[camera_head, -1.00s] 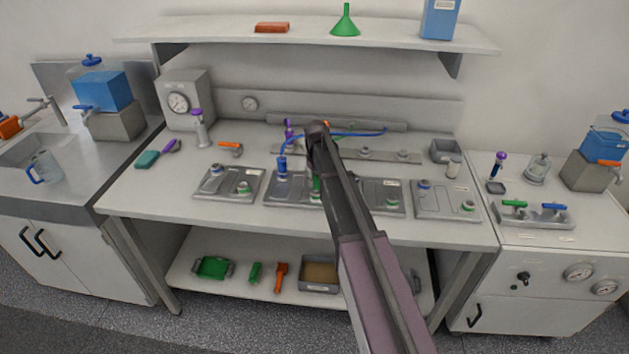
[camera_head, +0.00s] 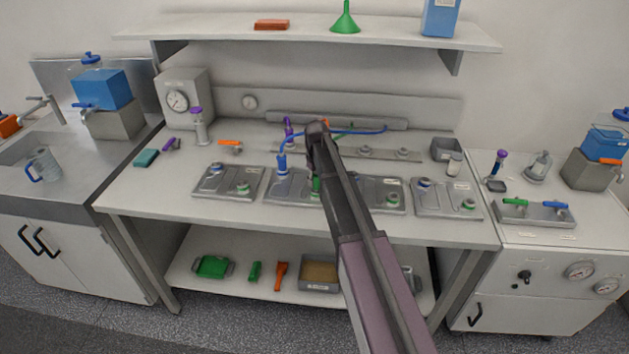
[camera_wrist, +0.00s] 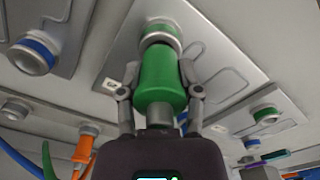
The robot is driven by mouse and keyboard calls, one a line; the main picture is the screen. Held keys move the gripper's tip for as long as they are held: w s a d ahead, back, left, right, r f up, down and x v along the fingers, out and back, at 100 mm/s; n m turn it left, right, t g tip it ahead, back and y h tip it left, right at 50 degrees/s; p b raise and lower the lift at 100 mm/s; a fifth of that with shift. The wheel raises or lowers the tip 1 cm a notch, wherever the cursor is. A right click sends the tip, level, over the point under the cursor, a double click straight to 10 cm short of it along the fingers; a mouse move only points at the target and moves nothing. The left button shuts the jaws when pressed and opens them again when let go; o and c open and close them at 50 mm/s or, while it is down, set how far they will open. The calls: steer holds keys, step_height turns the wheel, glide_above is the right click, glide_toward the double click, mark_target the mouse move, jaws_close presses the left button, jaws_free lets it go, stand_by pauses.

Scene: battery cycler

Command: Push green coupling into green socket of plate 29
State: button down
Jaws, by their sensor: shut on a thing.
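The green coupling (camera_wrist: 160,72) is between the two fingers of my gripper (camera_wrist: 160,92), which is shut on it. In the wrist view its end is lined up with a metal socket with a green ring (camera_wrist: 160,34) on a grey plate (camera_wrist: 118,62). The end looks at or very close to the socket, but I cannot tell how deep it sits. In the head view a sliver of the green coupling (camera_head: 316,186) shows beside my arm, over the middle plates (camera_head: 262,195). My arm hides most of that spot. The plate's number cannot be read.
A blue coupling (camera_head: 283,165) with a blue hose stands left of my gripper. A blue-ringed socket (camera_wrist: 33,54) and another green-ringed socket (camera_wrist: 266,115) lie nearby. More plates (camera_head: 228,183) (camera_head: 445,200) flank the middle ones. The bench's front strip is clear.

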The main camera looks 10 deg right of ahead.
steer(key=shift+f+b, duration=0.55)
stand_by(0.4)
steer(key=shift+c, duration=1)
jaws_free()
steer(key=shift+o, duration=1)
steer(key=shift+s, duration=0.2)
steer(key=s+m, duration=0.4)
steer(key=s, duration=2.4)
steer(key=shift+s+a, duration=0.3)
steer(key=shift+s, duration=0.1)
